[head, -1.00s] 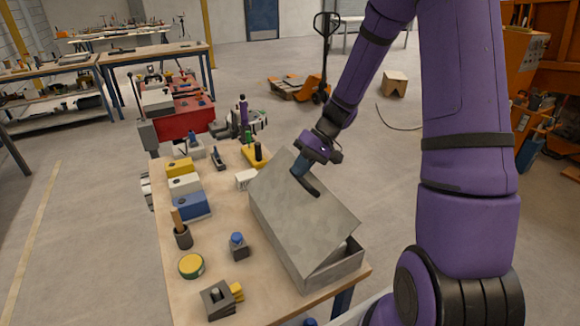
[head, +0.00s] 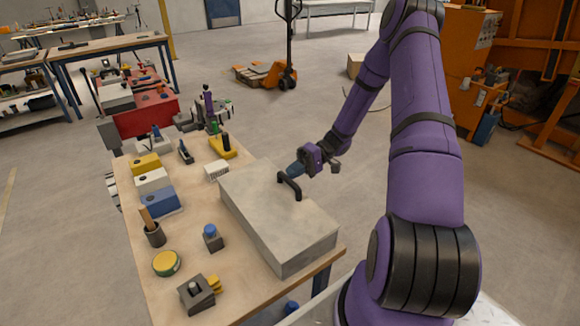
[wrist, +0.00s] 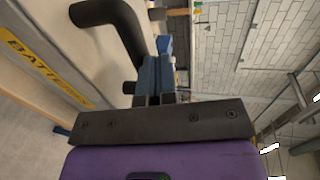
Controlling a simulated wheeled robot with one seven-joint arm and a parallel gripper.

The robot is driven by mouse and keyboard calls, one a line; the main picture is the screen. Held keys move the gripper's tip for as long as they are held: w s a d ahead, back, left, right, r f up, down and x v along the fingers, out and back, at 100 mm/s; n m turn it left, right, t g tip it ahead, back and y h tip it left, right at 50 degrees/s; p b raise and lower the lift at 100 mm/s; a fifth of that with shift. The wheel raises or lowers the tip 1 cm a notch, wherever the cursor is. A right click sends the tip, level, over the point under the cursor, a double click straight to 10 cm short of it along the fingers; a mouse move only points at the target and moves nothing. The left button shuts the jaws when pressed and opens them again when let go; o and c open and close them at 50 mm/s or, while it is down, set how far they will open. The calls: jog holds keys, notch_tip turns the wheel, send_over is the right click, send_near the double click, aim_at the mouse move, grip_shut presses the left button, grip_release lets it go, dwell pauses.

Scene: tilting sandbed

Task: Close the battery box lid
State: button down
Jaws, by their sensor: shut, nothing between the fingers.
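The grey battery box (head: 312,257) stands on the near right part of the wooden table. Its lid (head: 262,212) lies flat over it, with no gap showing. The lid has a black bar handle (head: 289,187). My gripper (head: 290,170) is beside the handle, at the box's right side, with its blue fingers shut and empty. In the wrist view the shut fingers (wrist: 163,45) are close to the black handle (wrist: 122,30); I cannot tell whether they touch it. A yellow label (wrist: 40,58) with part of the word "BATTERY" shows on the box's side there.
Left of the box on the table (head: 150,290) are blue (head: 160,202), white and yellow boxes, a brush cup (head: 154,234), a round tin (head: 167,263), a blue-capped bottle (head: 212,238) and a grey clamp block (head: 196,293). The floor right of the table is open.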

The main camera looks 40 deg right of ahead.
jog(key=shift+d+f+y, duration=0.2)
jog(key=shift+f+y, duration=0.1)
jog(key=shift+f, duration=0.2)
dwell(0.3)
jog(key=shift+d+r, duration=0.1)
jog(key=shift+r, duration=0.2)
jog(key=d+r, duration=0.5)
jog(key=d, duration=0.5)
jog(key=shift+d+r, duration=0.15)
jog(key=shift+d, duration=0.05)
